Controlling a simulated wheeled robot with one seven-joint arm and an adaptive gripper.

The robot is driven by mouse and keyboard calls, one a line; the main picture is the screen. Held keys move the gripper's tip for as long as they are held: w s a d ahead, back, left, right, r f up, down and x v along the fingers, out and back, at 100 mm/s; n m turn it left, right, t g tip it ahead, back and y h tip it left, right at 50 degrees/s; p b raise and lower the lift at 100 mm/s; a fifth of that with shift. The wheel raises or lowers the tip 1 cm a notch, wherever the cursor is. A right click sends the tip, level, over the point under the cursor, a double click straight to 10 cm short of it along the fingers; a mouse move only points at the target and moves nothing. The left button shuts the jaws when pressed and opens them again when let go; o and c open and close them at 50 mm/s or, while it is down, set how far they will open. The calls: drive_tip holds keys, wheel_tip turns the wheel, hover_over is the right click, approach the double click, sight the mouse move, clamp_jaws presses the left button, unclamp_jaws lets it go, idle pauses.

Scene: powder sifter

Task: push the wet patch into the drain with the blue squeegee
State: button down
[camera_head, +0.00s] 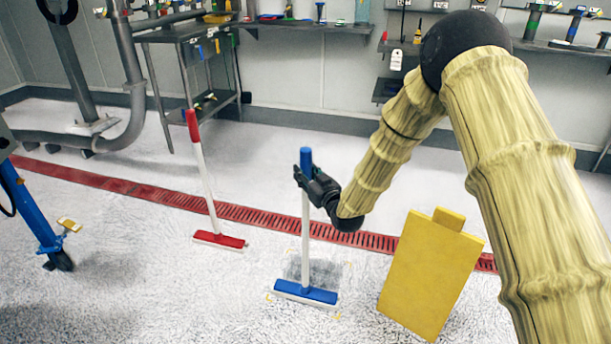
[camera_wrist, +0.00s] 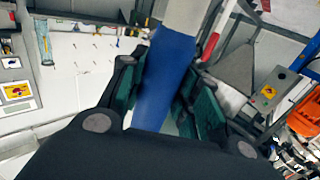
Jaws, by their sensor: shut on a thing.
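The blue squeegee (camera_head: 306,292) stands upright on the floor, with a blue head, a white pole and a blue grip. My gripper (camera_head: 306,178) is shut on its handle near the top. In the wrist view the blue grip (camera_wrist: 168,80) runs between the two fingers of my gripper (camera_wrist: 165,95). The wet patch (camera_head: 322,271) is a grey, darker square on the floor, just behind the squeegee head, with small yellow marks near its corners. The drain (camera_head: 270,217) is a red slotted channel crossing the floor behind the patch.
A red squeegee (camera_head: 219,240) stands upright at the drain, left of mine. A yellow floor sign (camera_head: 428,275) stands right of the patch, close to the drain. A blue wheeled frame (camera_head: 30,205) is at the left. Floor between patch and drain looks clear.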

drive_tip(key=shift+w+d+f, duration=0.1)
drive_tip(key=shift+w+d, duration=0.25)
drive_tip(key=shift+w, duration=0.5)
drive_tip(key=shift+w+d+f, duration=0.1)
drive_tip(key=shift+w+d, duration=0.2)
drive_tip(key=shift+w, duration=0.55)
drive_tip(key=shift+w, duration=0.15)
drive_tip(key=w+d+b, duration=0.1)
drive_tip(key=w+d, duration=0.1)
drive_tip(key=w, duration=0.5)
drive_tip(key=shift+w+d+r, duration=0.2)
drive_tip(key=shift+r, duration=0.2)
drive_tip(key=shift+w+d+b, duration=0.15)
drive_tip(key=shift+w+d, duration=0.05)
drive_tip(key=shift+w, duration=0.45)
drive_tip(key=shift+w+d+b, duration=0.1)
drive_tip(key=shift+w+d, duration=0.15)
drive_tip(key=shift+w, duration=0.35)
drive_tip(key=shift+w+d+b, duration=0.15)
drive_tip(key=shift+w+d, duration=0.05)
drive_tip(key=shift+w, duration=0.45)
drive_tip(key=shift+r, duration=0.1)
drive_tip(key=w, duration=0.2)
drive_tip(key=w+d+b, duration=0.1)
drive_tip(key=shift+w+d, duration=0.1)
drive_tip(key=shift+w, duration=0.35)
